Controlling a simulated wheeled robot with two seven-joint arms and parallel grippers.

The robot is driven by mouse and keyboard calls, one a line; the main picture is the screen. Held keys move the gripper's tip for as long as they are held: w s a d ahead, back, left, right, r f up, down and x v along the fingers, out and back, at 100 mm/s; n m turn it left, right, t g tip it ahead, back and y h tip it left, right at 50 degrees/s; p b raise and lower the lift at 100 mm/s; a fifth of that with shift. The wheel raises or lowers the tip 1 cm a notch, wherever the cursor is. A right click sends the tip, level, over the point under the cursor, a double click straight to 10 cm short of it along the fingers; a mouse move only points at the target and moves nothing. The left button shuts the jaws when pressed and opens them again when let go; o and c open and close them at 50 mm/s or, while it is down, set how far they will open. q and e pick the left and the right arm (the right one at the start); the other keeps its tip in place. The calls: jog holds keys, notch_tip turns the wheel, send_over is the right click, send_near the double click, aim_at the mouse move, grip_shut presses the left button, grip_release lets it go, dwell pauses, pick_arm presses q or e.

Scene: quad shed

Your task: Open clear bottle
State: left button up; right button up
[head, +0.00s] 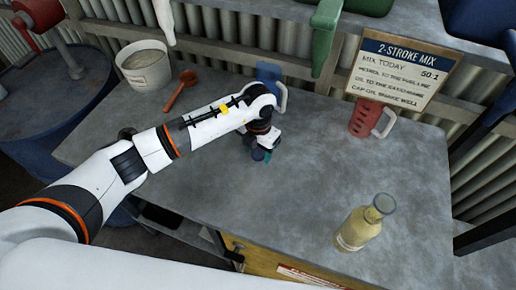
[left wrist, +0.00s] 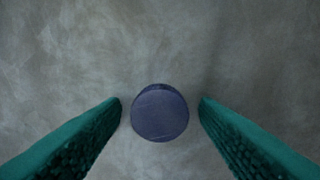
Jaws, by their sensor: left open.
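The clear bottle (head: 358,230), with pale yellow contents and a label, stands upright on the right front of the grey bench. I see no cap on its neck. My left gripper (head: 262,155) points down at the middle of the bench, well left of the bottle. A round dark blue cap (left wrist: 160,112) is between its green fingers (left wrist: 160,103) in the left wrist view. The fingers are open, with a gap on each side of the cap. The cap seems to lie on the bench; its underside is hidden. My right gripper is not in view.
A blue jug (head: 268,75) stands behind the left gripper. A red jug (head: 362,120) stands below the sign (head: 405,70). A white bucket (head: 145,72) and orange scoop (head: 178,93) are back left. The bench (head: 215,205) is clear between gripper and bottle.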

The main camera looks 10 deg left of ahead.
aim_at(258, 153)
pick_arm(q)
notch_tip(258, 153, up, 12)
jog(key=b, duration=0.3)
jog(key=shift+r+b, duration=0.15)
jog(key=shift+b, duration=0.15)
jog(key=shift+s, duration=0.1)
